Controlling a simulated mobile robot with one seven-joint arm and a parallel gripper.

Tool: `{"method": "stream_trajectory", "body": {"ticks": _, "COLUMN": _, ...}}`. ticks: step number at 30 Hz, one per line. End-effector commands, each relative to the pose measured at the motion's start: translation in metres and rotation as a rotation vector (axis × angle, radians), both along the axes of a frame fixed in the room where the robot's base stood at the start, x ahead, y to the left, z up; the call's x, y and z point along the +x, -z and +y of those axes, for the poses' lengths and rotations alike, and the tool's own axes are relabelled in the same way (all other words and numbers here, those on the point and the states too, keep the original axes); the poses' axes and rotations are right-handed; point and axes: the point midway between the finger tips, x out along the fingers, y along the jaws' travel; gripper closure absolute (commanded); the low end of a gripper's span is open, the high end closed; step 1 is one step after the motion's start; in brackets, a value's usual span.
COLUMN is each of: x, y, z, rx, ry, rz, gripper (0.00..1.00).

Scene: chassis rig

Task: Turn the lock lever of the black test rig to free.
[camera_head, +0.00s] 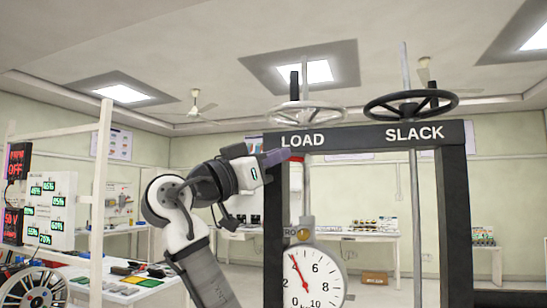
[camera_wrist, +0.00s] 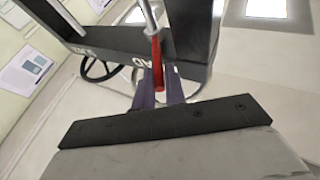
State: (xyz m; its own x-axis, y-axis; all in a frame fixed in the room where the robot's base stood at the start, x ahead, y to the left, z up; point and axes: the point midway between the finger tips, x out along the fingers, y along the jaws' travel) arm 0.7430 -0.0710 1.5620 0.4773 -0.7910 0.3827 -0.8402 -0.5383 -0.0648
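The black test rig (camera_head: 370,138) stands at the centre right, with LOAD and SLACK on its crossbar. A metal rod with a red handle, which looks like the lock lever (camera_wrist: 157,60), comes down from the top of the wrist view. Its red part shows small under the LOAD end in the head view (camera_head: 297,159). My gripper (camera_head: 286,155) is at the rig's left post, its purple fingertips next to the red part. In the wrist view the red handle's lower end lies between the two fingers (camera_wrist: 159,90); whether they press on it is unclear.
A pale handwheel (camera_head: 307,113) and a black handwheel (camera_head: 411,102) sit above the crossbar. A dial gauge (camera_head: 314,277) hangs inside the frame, below my gripper. White benches (camera_head: 345,236) stand behind; a white-framed panel rack (camera_head: 100,200) is at the left.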

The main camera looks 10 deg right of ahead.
Motion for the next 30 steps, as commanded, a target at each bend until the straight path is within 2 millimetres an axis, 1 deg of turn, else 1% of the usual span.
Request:
{"method": "stream_trajectory", "body": {"ticks": 1, "x": 0.000, "y": -0.001, "z": 0.000, "rx": -0.002, "ry": 0.000, "rz": 0.001, "gripper": 0.82}}
{"method": "stream_trajectory", "body": {"ticks": 4, "x": 0.000, "y": -0.001, "z": 0.000, "rx": 0.000, "ry": -0.001, "rz": 0.000, "gripper": 0.69}}
{"method": "stream_trajectory", "body": {"ticks": 5, "x": 0.000, "y": -0.001, "z": 0.000, "rx": 0.000, "ry": -0.001, "rz": 0.000, "gripper": 0.67}}
{"method": "stream_trajectory", "body": {"ticks": 12, "x": 0.000, "y": 0.000, "z": 0.000, "rx": 0.000, "ry": -0.001, "rz": -0.001, "gripper": 0.67}}
{"method": "stream_trajectory", "body": {"ticks": 16, "x": -0.003, "y": 0.004, "z": 0.007, "rx": -0.001, "ry": -0.002, "rz": -0.001, "gripper": 0.67}}
{"method": "stream_trajectory", "body": {"ticks": 20, "x": -0.013, "y": 0.015, "z": 0.024, "rx": 0.000, "ry": -0.006, "rz": -0.002, "gripper": 0.67}}
{"method": "stream_trajectory", "body": {"ticks": 27, "x": -0.040, "y": 0.037, "z": 0.068, "rx": 0.000, "ry": -0.006, "rz": -0.002, "gripper": 0.67}}
{"method": "stream_trajectory", "body": {"ticks": 30, "x": -0.050, "y": 0.043, "z": 0.084, "rx": 0.000, "ry": -0.004, "rz": 0.000, "gripper": 0.67}}
